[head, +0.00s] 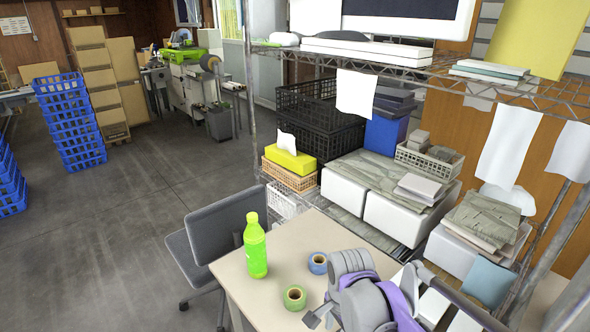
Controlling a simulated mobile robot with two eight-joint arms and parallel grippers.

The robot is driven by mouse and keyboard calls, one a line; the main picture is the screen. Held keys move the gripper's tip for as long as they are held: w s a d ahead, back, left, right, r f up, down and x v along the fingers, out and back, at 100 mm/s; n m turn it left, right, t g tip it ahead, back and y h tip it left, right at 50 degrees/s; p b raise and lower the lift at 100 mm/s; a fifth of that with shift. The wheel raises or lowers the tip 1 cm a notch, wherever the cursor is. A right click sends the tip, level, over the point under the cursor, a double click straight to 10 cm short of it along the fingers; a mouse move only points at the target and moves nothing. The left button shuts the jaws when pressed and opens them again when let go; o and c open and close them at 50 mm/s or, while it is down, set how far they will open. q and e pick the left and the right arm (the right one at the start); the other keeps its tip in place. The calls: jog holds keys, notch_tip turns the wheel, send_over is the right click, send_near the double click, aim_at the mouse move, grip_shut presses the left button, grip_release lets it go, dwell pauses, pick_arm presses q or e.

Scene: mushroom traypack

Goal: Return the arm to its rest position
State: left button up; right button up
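A grey and purple body (366,300) with ribbed grey rings and a dark rod fills the bottom right, over the right part of the table.
A loaded wire rack (352,57) stands behind. Open floor (110,240) lies left.

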jog(key=s+d+r+n+t+p, duration=0.2)
jog(key=s+d+n+p, duration=0.1)
jog(key=s+n, duration=0.3)
jog(key=s+d+r+n+t+p, duration=0.2)
jog(key=s+n+t+p, duration=0.1)
jog(key=s+n, duration=0.4)
jog(key=shift+s+d+p, duration=0.4)
jog(key=shift+s+p, duration=0.05)
jog(key=shift+s, duration=0.1)
